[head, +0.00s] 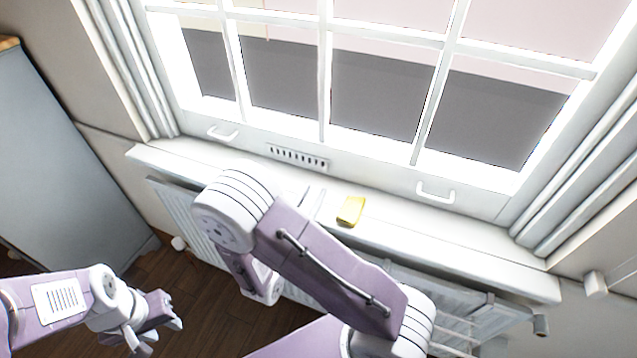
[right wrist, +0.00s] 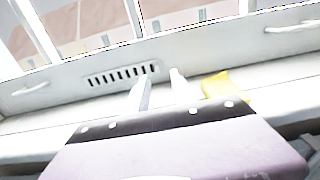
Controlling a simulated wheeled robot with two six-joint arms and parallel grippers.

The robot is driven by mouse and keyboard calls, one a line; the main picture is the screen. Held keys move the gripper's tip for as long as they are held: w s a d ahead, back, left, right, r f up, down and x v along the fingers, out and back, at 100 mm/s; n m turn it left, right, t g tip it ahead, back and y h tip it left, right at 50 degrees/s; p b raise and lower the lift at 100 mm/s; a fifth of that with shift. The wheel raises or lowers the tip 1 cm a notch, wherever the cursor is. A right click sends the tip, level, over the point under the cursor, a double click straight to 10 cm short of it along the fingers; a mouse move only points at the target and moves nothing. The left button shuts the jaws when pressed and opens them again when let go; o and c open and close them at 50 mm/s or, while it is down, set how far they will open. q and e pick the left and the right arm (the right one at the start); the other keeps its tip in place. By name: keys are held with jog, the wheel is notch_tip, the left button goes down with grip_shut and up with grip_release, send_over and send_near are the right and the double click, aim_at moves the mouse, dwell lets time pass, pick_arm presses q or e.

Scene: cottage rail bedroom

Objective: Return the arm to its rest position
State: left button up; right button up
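My right arm (head: 325,255) reaches up to the white window sill (head: 455,250). Its gripper is mostly hidden behind the arm in the head view. In the right wrist view the right gripper (right wrist: 161,90) shows two pale fingertips with a gap between them and nothing held. A yellow item (head: 351,211) lies on the sill just right of that gripper. It also shows in the right wrist view (right wrist: 216,84), beside the right fingertip; whether they touch I cannot tell. My left gripper (head: 157,334) is low at the left, with its fingers apart and empty.
A white window frame (head: 323,85) with two handles and a vent (head: 297,158) rises behind the sill. A radiator (head: 185,215) is under the sill. A grey-blue cabinet (head: 50,170) stands at the left. Dark wooden floor (head: 205,320) shows below.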

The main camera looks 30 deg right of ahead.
jog(key=shift+s+a, duration=0.2)
dwell(0.3)
